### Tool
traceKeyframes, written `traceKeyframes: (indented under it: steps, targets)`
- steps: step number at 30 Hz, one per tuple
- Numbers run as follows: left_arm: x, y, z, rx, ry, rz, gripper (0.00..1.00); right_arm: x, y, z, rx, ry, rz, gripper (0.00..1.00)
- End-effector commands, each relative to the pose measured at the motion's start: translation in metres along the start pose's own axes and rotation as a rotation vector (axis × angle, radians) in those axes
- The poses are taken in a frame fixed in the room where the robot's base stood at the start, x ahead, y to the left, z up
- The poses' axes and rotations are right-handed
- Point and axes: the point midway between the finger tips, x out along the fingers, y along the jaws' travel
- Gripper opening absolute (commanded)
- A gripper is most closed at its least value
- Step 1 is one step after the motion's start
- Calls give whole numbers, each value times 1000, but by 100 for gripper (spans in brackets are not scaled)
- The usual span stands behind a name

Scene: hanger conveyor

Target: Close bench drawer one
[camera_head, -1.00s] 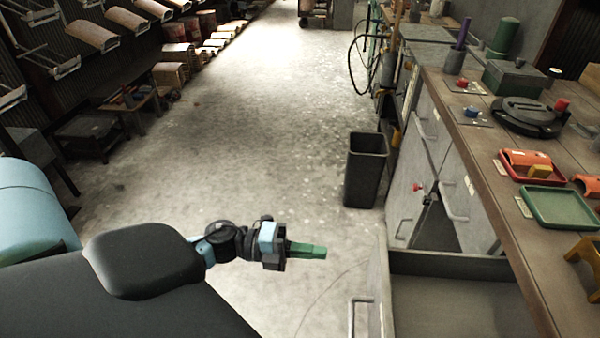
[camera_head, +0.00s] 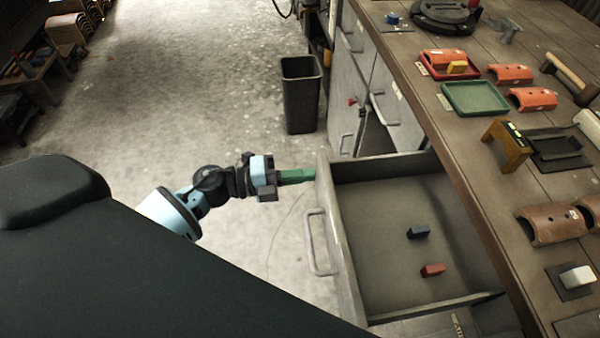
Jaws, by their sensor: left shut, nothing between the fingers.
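An open grey bench drawer (camera_head: 385,190) sticks out to the left from the bench (camera_head: 480,170). Its front panel, facing left, carries a bar handle (camera_head: 320,243). My right gripper is not in view.
A black bin (camera_head: 301,95) stands on the floor beyond the drawer, beside the bench cabinets. The bench top holds a red tray (camera_head: 450,72), a green tray (camera_head: 475,98) and several orange curved pieces.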

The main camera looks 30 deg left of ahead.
Motion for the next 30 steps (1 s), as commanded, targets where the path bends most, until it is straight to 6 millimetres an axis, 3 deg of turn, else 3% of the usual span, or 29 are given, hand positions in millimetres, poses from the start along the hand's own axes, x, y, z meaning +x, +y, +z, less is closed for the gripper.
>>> traceKeyframes:
  steps: [5, 11, 30]
  targets:
    - [6, -1, 0, 1, 0, -2, 0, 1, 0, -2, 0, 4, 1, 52]
    - [34, -2, 0, 2, 1, -3, 0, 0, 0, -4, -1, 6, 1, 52]
    - [192, 0, 0, 1, 2, -1, 0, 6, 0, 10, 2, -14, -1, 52]
